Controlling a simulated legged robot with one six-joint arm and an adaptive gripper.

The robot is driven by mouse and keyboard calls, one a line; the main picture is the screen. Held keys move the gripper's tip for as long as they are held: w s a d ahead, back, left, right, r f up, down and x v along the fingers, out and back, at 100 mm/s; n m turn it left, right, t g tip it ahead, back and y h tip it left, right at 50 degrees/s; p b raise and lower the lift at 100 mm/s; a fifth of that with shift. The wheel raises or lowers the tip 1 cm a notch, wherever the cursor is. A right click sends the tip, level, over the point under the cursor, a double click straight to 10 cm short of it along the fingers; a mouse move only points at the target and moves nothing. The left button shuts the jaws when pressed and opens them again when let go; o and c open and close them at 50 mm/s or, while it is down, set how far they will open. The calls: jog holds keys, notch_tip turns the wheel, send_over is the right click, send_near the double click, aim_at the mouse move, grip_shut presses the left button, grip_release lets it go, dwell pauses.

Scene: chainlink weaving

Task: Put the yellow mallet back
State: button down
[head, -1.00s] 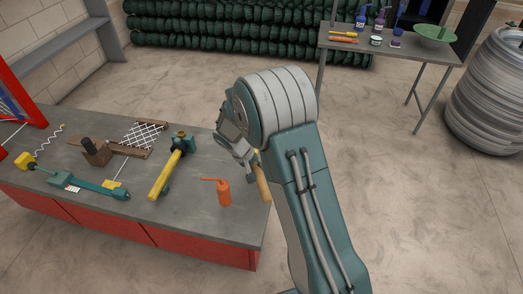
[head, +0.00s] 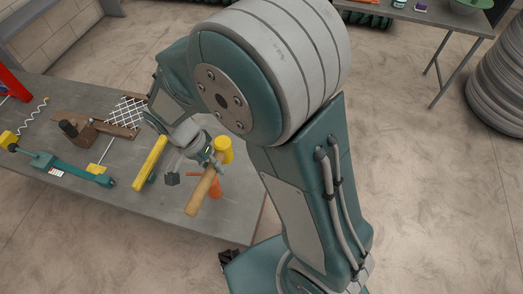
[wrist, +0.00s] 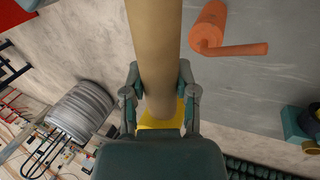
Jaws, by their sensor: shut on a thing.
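The yellow mallet has a yellow head (head: 223,149) and a pale wooden handle (head: 201,190). My gripper (head: 213,166) is shut on the handle close to the head and holds the mallet over the right end of the grey workbench (head: 232,228). In the head view the handle slants down and left from the head. In the wrist view the handle (wrist: 154,45) runs between the fingers of my gripper (wrist: 158,75), and the yellow head (wrist: 160,121) shows partly behind the palm.
A teal tool (head: 75,170), a wooden block (head: 80,135) and white mesh (head: 127,112) lie farther left. A side table (head: 440,16) stands back right.

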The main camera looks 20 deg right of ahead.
jog(key=shift+a, duration=0.2)
jog(key=w+d+f, duration=0.2)
jog(key=d+f, duration=0.1)
jog(key=d, duration=0.1)
jog(key=w+d+f, duration=0.1)
jog(key=d+f, duration=0.2)
jog(key=d, duration=0.1)
jog(key=w+d+f, duration=0.2)
jog(key=d+f, duration=0.1)
jog(key=d, duration=0.1)
jog(key=shift+w+d+f, duration=0.2)
jog(key=shift+w+d, duration=0.05)
jog(key=shift+w, duration=0.1)
jog(key=shift+w+d+f, duration=0.1)
jog(key=shift+d+f, duration=0.05)
jog(key=shift+f, duration=0.65)
jog(key=shift+d+f, duration=0.1)
jog(key=shift+f, duration=0.7)
jog(key=shift+f, duration=0.15)
jog(key=shift+c, duration=2)
grip_release()
